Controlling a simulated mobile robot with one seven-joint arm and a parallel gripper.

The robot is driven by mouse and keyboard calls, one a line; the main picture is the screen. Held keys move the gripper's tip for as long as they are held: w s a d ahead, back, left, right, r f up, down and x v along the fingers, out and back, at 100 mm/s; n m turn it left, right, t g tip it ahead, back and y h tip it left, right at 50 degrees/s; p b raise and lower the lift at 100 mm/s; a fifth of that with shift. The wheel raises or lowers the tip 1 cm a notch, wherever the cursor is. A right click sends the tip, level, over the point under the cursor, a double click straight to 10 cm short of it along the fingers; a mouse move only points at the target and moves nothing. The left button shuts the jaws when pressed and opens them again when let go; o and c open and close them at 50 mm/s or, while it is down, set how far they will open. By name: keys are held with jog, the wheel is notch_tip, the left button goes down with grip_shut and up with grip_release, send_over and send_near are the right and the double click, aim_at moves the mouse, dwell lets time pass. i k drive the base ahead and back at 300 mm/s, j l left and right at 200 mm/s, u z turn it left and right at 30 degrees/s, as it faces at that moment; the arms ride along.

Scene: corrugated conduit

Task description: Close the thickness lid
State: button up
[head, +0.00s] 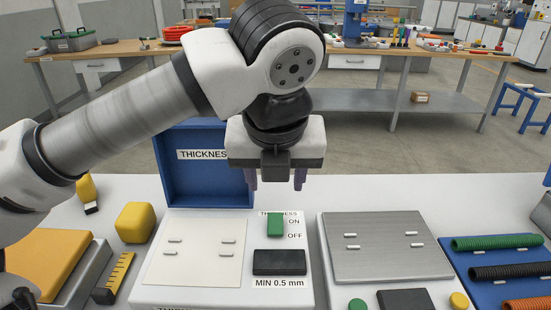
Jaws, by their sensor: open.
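The thickness lid (178,190) is a blue panel with a raised rim and a "THICKNESS" label. It stands upright, open, at the back of a white thickness box (205,287). The box top carries a pale plate with small pins, a green switch (275,225) by the ON mark and a black block labelled "MIN 0.5 mm". My gripper (275,180) points down with its purple fingers apart and empty. In the picture it is at the lid's right edge, above the box's rear right part. My wrist covers the lid's upper right part.
A grey metal plate station (385,247) stands right of the box, and a blue tray (470,270) with corrugated conduits is at the far right. A yellow block (135,222) and a yellow-black tool (115,278) lie left. A workbench stands behind.

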aim_at(195, 172)
jog(key=k, duration=1)
